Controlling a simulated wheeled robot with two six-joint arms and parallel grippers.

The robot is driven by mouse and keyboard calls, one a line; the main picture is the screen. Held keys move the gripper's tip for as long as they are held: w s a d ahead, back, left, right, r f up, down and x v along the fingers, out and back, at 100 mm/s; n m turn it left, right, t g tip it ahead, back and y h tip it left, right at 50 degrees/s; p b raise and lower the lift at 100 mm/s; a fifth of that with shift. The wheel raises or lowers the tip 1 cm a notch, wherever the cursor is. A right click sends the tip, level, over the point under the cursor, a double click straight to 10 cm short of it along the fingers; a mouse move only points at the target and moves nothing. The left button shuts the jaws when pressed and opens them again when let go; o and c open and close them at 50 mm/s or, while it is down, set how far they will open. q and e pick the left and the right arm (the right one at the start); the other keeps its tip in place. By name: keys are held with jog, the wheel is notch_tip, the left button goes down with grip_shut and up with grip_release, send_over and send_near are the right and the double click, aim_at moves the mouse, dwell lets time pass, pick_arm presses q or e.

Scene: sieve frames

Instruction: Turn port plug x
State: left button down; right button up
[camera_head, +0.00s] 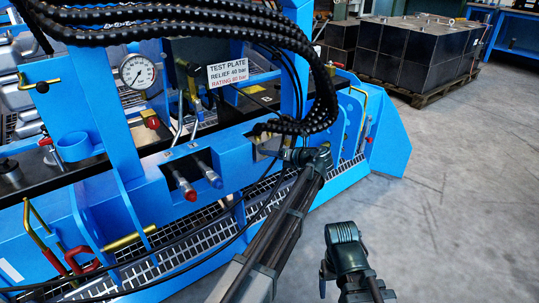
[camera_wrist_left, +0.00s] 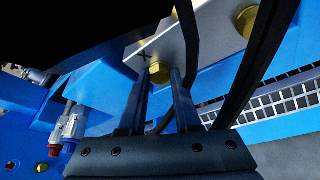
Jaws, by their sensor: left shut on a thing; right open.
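Port plug x is a round brass plug (camera_wrist_left: 160,72) on a grey plate (camera_wrist_left: 205,38), beside a small dark x mark in the left wrist view. My left gripper (camera_wrist_left: 160,78) has one finger on each side of this plug and is shut on it. In the head view, my left gripper (camera_head: 284,154) reaches the blue panel under the black hoses, and the plug is mostly hidden there. A second brass plug (camera_wrist_left: 247,21) sits further right on the plate. My right gripper (camera_head: 326,275) is open over the floor at the lower right, apart from the rig.
Thick black hoses (camera_head: 200,25) arch over the panel and hang close to my left gripper. Red and blue capped couplings (camera_head: 186,188) stick out to the left. A gauge (camera_head: 138,72) and a test plate sign (camera_head: 228,71) stand behind.

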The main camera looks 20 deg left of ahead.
dwell(0.3)
pick_arm(q)
jog(key=c, duration=0.6)
grip_release()
